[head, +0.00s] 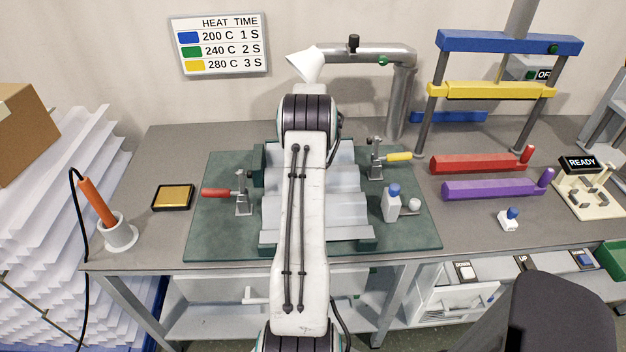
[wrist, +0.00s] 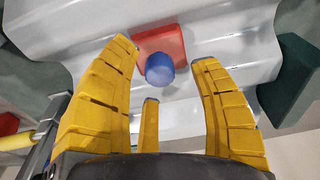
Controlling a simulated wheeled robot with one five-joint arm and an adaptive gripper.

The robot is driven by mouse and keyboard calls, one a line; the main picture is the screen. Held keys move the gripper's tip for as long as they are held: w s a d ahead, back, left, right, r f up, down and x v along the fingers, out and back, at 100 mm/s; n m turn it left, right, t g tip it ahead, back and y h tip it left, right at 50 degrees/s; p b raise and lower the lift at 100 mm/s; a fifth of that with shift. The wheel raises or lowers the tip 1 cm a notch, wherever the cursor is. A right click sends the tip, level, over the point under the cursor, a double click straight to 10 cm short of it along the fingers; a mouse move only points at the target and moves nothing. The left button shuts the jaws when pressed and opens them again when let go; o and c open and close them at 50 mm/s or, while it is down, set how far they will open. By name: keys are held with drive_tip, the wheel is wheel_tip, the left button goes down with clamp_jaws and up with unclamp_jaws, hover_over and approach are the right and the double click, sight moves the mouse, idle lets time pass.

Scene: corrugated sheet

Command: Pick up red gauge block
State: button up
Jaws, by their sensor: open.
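The red gauge block (wrist: 162,40) shows in the wrist view as a red block with a round blue knob (wrist: 159,68) standing from it. It sits on the pale corrugated sheet (wrist: 225,48), which also shows in the head view (head: 346,205). My gripper (wrist: 165,53) is open, its yellow fingers spread to the left and right of the block and knob. Gaps show between the fingers and the knob; the left fingertip appears close to the block's edge. In the head view my arm hides the block and gripper.
The sheet lies on a green mat (head: 215,235) between a red-handled clamp (head: 242,195) and a yellow-handled clamp (head: 376,160). A white bottle with a blue cap (head: 391,206) stands at the mat's right. Red (head: 480,163) and purple (head: 490,189) bars lie farther right. A dark green block (wrist: 290,80) lies right of the gripper.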

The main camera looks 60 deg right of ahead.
drive_tip(key=shift+f+p, duration=0.3)
drive_tip(key=shift+f, duration=0.25)
drive_tip(key=shift+c, duration=0.3)
clamp_jaws()
